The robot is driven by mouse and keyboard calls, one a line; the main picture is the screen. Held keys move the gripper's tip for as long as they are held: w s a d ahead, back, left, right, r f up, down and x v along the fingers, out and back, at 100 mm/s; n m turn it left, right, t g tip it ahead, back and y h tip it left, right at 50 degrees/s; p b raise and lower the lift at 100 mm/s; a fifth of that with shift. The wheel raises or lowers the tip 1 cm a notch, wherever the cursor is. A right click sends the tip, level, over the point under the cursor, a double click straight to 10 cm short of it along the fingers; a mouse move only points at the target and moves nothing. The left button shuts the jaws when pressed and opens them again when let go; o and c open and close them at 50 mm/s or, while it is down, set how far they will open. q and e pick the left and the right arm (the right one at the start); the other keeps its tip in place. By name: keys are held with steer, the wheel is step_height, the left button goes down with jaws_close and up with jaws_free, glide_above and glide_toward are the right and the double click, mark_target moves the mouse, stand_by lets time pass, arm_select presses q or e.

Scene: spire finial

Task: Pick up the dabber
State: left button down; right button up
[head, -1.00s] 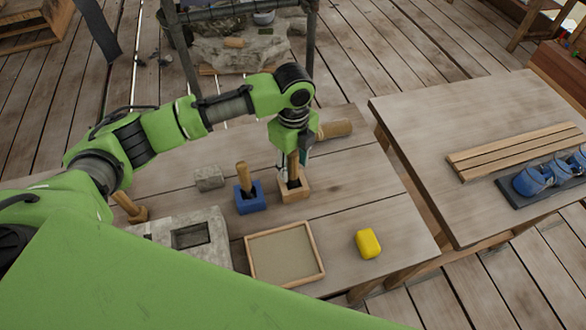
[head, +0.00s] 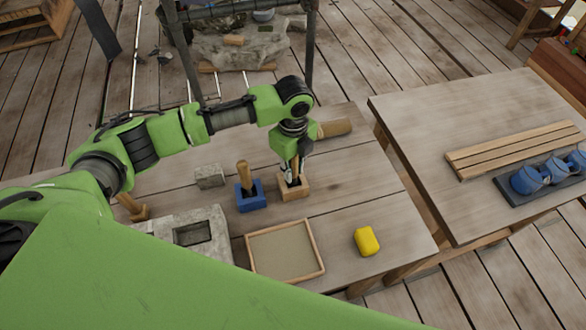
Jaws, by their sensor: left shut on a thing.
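A light wooden block holder (head: 294,190) stands on the near table, with a dark opening in its top. My left gripper (head: 292,172) points straight down over it and is shut on the upright wooden-handled dabber standing in the holder. The fingers mostly hide the handle. A similar wooden handle (head: 243,174) stands upright in a blue block holder (head: 250,198) just to the left. My right gripper is out of view.
A shallow framed tray (head: 322,262) and a yellow block (head: 366,241) lie in front. A stone block with a recess (head: 212,223), a small grey stone (head: 209,177) and a wooden roll (head: 336,128) are nearby. Blue jars (head: 528,180) stand on the right table.

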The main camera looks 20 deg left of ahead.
arm_select(q)
steer(key=shift+r, duration=0.5)
steer(key=s+a+r+b, duration=0.3)
steer(key=s+r+b, duration=0.1)
steer(key=s+r, duration=0.8)
steer(key=shift+s+a, duration=0.25)
steer(key=shift+s, duration=0.55)
steer(key=shift+s+f, duration=0.1)
